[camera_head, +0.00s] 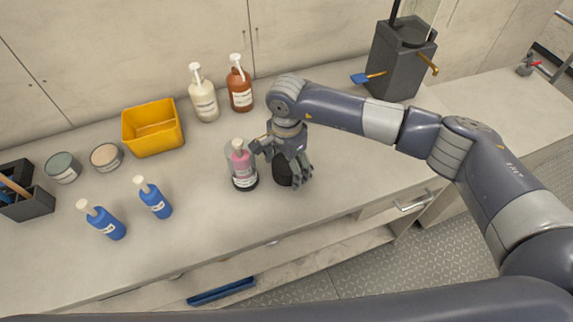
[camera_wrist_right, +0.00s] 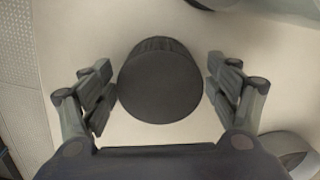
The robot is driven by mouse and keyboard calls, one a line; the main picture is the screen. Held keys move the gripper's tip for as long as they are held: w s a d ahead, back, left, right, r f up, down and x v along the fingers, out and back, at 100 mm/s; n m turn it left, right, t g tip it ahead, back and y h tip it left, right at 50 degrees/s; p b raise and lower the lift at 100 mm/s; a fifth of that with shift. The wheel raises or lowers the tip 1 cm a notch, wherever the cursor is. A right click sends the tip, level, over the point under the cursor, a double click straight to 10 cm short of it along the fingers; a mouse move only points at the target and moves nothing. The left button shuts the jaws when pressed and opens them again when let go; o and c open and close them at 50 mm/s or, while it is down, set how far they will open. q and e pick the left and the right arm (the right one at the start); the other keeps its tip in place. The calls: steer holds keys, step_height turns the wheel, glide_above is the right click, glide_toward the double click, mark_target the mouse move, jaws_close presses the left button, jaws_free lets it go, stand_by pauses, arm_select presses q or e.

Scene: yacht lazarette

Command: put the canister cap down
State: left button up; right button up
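The canister cap (camera_wrist_right: 160,85) is a dark round piece that looks to stand on the counter between my right gripper's fingers. In the head view the black cap (camera_head: 282,172) is partly hidden by that gripper. My right gripper (camera_wrist_right: 160,92) points down around the cap, its fingers spread on both sides with narrow gaps. It also shows in the head view (camera_head: 289,172). My left gripper is not in view.
Two blue pump bottles (camera_head: 155,198), a yellow bin (camera_head: 153,129), two round tins (camera_head: 63,168) and a dark caddy (camera_head: 25,197) stand to the left. Cream (camera_head: 204,99) and brown (camera_head: 240,90) bottles stand behind. A grey box (camera_head: 400,62) stands at back right. The counter front is clear.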

mark_target(286, 163)
steer(key=shift+r+p, duration=0.55)
steer(key=shift+p, duration=0.1)
step_height(286, 163, up, 12)
steer(key=b, duration=0.4)
steer(key=shift+s+f, duration=0.1)
steer(key=shift+f, duration=0.1)
